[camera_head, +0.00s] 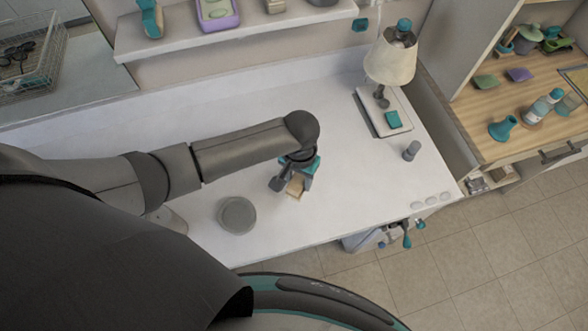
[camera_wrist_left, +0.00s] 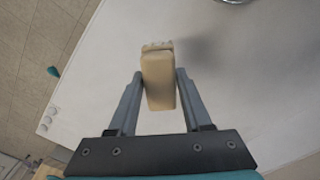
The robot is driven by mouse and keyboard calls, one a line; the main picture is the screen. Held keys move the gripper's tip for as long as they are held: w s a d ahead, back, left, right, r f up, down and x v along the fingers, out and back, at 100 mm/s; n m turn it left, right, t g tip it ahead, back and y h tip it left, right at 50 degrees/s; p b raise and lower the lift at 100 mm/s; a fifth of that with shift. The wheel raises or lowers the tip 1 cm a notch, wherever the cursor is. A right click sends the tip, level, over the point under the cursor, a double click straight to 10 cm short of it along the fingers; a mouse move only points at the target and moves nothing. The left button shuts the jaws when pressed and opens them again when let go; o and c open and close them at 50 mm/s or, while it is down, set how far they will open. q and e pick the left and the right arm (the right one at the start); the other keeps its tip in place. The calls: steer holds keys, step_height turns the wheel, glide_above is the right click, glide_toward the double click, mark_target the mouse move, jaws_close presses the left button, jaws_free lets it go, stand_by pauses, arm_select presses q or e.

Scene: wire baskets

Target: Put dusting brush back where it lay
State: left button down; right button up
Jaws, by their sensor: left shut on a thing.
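The dusting brush (camera_wrist_left: 158,80) is a tan block with pale bristle tufts at its far end. My left gripper (camera_wrist_left: 158,92) is shut on it, with one finger along each side. In the head view, the brush (camera_head: 295,187) shows as a small tan piece below my left gripper (camera_head: 290,184), over the front middle of the white table (camera_head: 340,200). In the wrist view, a soft shadow falls on the white surface beside the brush; I cannot tell the exact gap beneath it. My right gripper is not seen.
A round grey object (camera_head: 237,215) stands left of the brush. A small grey cylinder (camera_head: 411,150) and a lamp (camera_head: 390,62) on a pale board (camera_head: 366,112) stand to the right. A wall shelf (camera_head: 235,30) runs along the back. The table between is mostly clear.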

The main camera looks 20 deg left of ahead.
arm_select(q)
steer(key=shift+s+a, duration=0.1)
steer(key=shift+s, duration=0.05)
steer(key=shift+r+p, duration=0.1)
steer(key=shift+p, duration=0.35)
steer(key=shift+f+b, duration=1.95)
steer(key=shift+f, duration=1.05)
steer(key=shift+p, duration=0.3)
steer(key=shift+p, duration=0.35)
